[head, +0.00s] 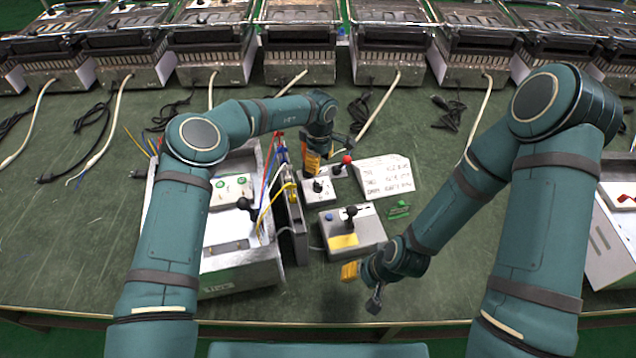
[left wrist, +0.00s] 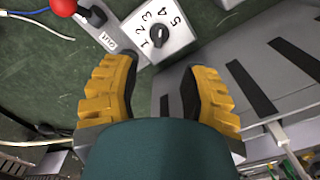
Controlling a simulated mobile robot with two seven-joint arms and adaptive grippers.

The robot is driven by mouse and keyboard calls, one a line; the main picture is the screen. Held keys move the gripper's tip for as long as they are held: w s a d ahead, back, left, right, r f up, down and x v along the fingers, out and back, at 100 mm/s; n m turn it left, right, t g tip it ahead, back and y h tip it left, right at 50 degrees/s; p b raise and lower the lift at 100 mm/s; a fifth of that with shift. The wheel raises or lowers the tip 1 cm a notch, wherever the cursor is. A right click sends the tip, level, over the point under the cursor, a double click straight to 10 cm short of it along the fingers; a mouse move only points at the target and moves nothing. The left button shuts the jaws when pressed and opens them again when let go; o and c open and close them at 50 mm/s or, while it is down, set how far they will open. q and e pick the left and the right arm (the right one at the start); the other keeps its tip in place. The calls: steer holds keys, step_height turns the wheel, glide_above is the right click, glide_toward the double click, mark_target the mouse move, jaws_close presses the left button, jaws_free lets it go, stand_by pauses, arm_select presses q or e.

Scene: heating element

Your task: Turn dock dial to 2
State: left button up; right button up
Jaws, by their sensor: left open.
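The dock dial is a small black knob (left wrist: 160,37) on a white box (left wrist: 183,32) marked 1 to 5, seen in the left wrist view. I cannot tell surely which number it points at. In the head view the box (head: 311,196) sits mid-table, its black knob (head: 318,186) on top. My left gripper (left wrist: 157,66) is open, its yellow fingers apart with nothing between them; the dial lies just beyond the fingertips. In the head view this gripper (head: 314,160) hangs just behind the box. My right gripper (head: 362,282) is low, well to the front; its opening is unclear.
A red-knobbed lever (head: 347,160) stands beside the dial box. A grey joystick box (head: 365,238) is in front, a white lettered sign (head: 385,176) and green piece (head: 398,210) to the right. An open machine housing (head: 240,275) with wires stands left. Heaters (head: 300,70) line the back.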

mark_target(319, 184)
arm_select(q)
step_height(319, 184, down, 11)
steer(key=shift+r+b, duration=0.1)
steer(key=shift+b, duration=1.05)
arm_select(e)
steer(key=f, duration=0.2)
steer(key=shift+w+f, duration=0.35)
arm_select(q)
jaws_close()
